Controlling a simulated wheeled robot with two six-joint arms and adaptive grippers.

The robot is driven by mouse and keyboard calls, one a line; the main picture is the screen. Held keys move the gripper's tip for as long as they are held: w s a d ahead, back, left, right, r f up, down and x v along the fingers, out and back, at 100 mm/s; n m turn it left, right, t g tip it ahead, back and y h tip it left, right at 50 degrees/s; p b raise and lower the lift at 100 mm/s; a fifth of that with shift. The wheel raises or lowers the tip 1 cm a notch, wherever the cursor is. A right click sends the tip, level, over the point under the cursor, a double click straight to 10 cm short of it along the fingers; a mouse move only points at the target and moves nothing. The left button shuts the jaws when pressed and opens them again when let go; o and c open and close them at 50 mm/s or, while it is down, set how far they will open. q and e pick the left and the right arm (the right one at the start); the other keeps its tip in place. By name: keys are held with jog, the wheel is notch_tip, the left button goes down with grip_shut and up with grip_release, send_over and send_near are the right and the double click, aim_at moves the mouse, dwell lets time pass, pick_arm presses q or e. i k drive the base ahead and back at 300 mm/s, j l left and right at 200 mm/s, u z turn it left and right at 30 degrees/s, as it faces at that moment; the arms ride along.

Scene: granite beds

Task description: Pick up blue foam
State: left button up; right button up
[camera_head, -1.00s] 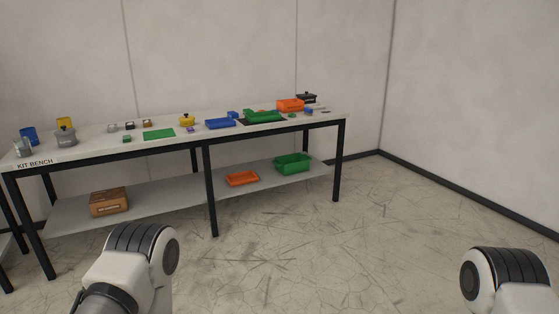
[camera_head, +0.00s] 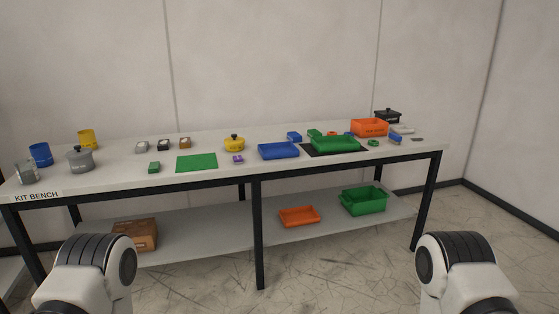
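Two small blue pieces lie on the kit bench (camera_head: 330,185). One blue block (camera_head: 293,136) is behind the blue tray, and another blue piece (camera_head: 395,139) is near the right end. Both are too small for me to tell which is foam. A further bit of blue shows between the green tray and the orange bin, mostly hidden. Only links of my two arms show, at the lower left and lower right. My grippers are out of the picture, and the bench is ahead of me, apart from my arms.
The bench holds a blue tray (camera_head: 278,151), green tray (camera_head: 335,143), orange bin (camera_head: 369,127), green mat (camera_head: 197,163), yellow pot (camera_head: 234,143) and grey pot (camera_head: 80,159). The lower shelf holds a cardboard box (camera_head: 136,235), orange tray (camera_head: 299,216) and green bin (camera_head: 363,201). Floor is clear at right.

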aim_at(293, 137)
jog(key=i+j+z, duration=0.1)
jog(key=i+z, duration=0.25)
jog(key=i, duration=0.2)
jog(key=i+j+z, duration=0.35)
jog(key=i, duration=0.2)
jog(key=i+j+z, duration=0.3)
jog(key=i, duration=0.2)
